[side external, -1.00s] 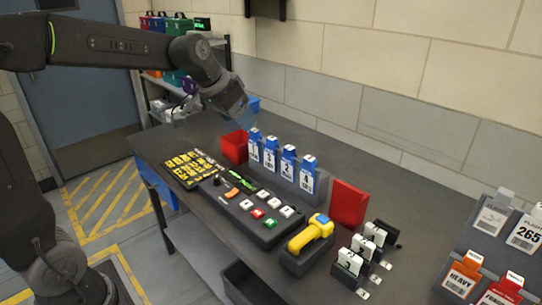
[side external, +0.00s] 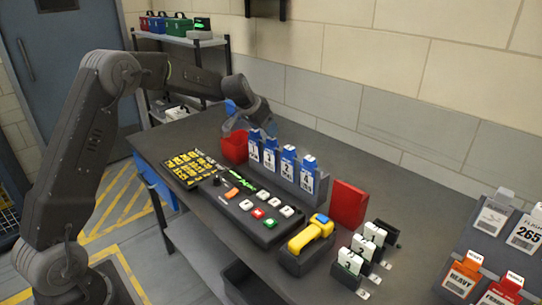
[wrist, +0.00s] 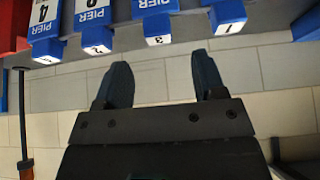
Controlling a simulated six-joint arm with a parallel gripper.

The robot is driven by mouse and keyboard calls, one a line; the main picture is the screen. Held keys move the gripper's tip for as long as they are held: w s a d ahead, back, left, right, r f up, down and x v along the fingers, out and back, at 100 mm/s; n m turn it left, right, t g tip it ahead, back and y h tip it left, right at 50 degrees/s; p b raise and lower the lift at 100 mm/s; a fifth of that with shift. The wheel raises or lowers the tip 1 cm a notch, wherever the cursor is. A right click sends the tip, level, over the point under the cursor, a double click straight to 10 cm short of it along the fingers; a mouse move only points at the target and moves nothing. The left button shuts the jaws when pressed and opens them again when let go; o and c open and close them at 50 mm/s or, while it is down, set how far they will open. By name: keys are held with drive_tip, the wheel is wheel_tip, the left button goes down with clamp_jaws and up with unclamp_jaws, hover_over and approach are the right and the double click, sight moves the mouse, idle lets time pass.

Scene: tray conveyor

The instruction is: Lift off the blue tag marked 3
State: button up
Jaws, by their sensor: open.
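Blue-topped tags stand in a row in a grey rack (side external: 322,189) in the side view. In the wrist view their blue tops carry numbers: 4 at the left, then 2, 3 and 1. The blue tag marked 3 (wrist: 158,39) is second from the right there, and in the side view it is second from the left (side external: 270,153). My gripper (wrist: 161,62) is open and empty. In the wrist view its fingers point towards the tag marked 3, apart from it. In the side view my gripper (side external: 236,124) is by the row's left end.
The tag marked 1 (wrist: 228,27) and the tag marked 2 (wrist: 97,48) flank it closely. A button panel (side external: 262,209) lies in front. A wall is behind.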

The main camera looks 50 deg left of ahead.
sight(273, 153)
drive_tip(key=shift+x, duration=3.05)
drive_tip(key=shift+c, duration=0.2)
clamp_jaws()
